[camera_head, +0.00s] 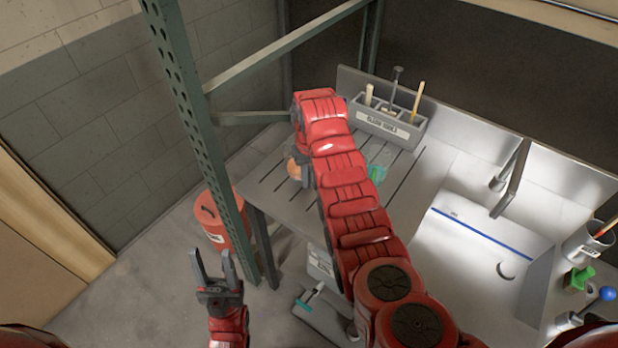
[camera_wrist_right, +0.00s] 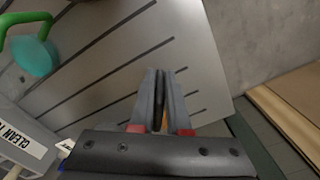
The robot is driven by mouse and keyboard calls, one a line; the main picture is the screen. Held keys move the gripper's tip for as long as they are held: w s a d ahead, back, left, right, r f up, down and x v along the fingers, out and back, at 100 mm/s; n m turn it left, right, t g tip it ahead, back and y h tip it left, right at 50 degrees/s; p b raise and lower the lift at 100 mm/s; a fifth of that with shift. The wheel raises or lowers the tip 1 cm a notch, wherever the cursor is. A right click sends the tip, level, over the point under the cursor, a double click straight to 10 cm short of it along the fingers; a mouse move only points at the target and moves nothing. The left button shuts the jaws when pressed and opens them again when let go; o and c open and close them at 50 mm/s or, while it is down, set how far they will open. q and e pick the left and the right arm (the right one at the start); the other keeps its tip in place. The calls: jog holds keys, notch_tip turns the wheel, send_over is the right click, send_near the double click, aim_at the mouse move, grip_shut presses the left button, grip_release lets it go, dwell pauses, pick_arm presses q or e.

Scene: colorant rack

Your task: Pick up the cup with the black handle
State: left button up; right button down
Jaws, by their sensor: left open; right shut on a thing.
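An orange cup (camera_head: 293,168) is partly visible at the left end of the grey slotted drainboard, mostly hidden behind my right gripper and arm. My right gripper (camera_wrist_right: 160,75) is nearly closed over the drainboard, and an orange sliver shows between its fingers in the right wrist view. My left gripper (camera_head: 216,268) is open and empty, above the floor.
A grey tool box (camera_head: 385,125) with brushes stands at the drainboard's back edge. The sink (camera_head: 470,250) is to the right. A green perforated post (camera_head: 205,125) rises left of the drainboard, with a red bucket (camera_head: 215,222) on the floor beside it.

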jog(key=s+d+r+p, duration=0.1)
jog(key=s+d+p, duration=0.2)
jog(key=s+p, duration=0.5)
jog(key=s, duration=0.6)
jog(key=shift+s+r, duration=0.35)
